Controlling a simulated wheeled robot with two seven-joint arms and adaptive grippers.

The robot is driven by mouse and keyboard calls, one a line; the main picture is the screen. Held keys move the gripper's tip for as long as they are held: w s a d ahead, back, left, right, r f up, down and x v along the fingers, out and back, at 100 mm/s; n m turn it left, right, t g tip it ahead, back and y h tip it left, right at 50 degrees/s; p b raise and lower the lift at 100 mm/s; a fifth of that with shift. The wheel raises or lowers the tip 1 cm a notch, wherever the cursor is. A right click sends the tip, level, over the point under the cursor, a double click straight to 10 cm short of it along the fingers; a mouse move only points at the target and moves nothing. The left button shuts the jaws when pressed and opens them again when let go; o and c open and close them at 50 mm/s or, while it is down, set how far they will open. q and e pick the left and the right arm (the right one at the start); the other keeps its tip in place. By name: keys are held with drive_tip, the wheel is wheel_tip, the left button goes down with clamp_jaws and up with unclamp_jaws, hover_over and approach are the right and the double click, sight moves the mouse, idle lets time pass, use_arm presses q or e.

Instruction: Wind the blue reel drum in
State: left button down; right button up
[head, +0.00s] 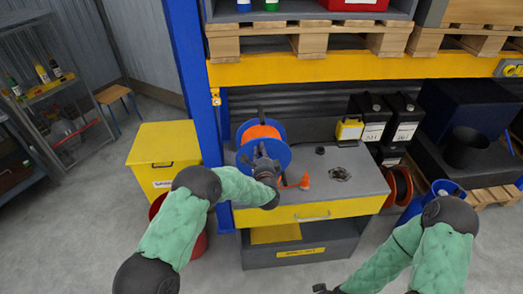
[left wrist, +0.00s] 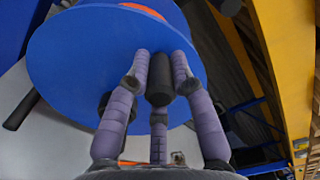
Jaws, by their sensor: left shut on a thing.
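The blue reel drum (head: 281,158) stands on the grey workbench, with orange hose or cable (head: 261,132) wound between its two blue flanges. In the left wrist view the near flange (left wrist: 75,60) fills much of the picture. My left gripper (head: 264,166) is at the front of this flange. Its purple-grey fingers (left wrist: 159,85) are closed around the black crank handle (left wrist: 159,80), which sticks out from the flange. An orange end piece (head: 304,181) lies on the bench just right of the drum. Only a dark tip of my right gripper (head: 324,289) shows at the bottom edge.
The workbench (head: 345,187) has a yellow drawer and a small dark coil lying on top. A yellow box (head: 352,129) and black canisters (head: 405,118) stand behind right. A blue post (head: 190,80) rises close to the drum's left. A yellow bin (head: 163,145) stands left.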

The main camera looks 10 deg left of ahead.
use_arm(q)
drive_tip(key=shift+w+r, duration=0.15)
drive_tip(key=shift+r, duration=0.3)
drive_tip(key=c, duration=1.1)
unclamp_jaws()
drive_tip(key=shift+f, duration=0.15)
drive_tip(key=shift+s+d+f, duration=0.1)
drive_tip(key=shift+s, duration=0.15)
drive_tip(key=v, duration=1.1)
drive_tip(key=shift+s, duration=0.4)
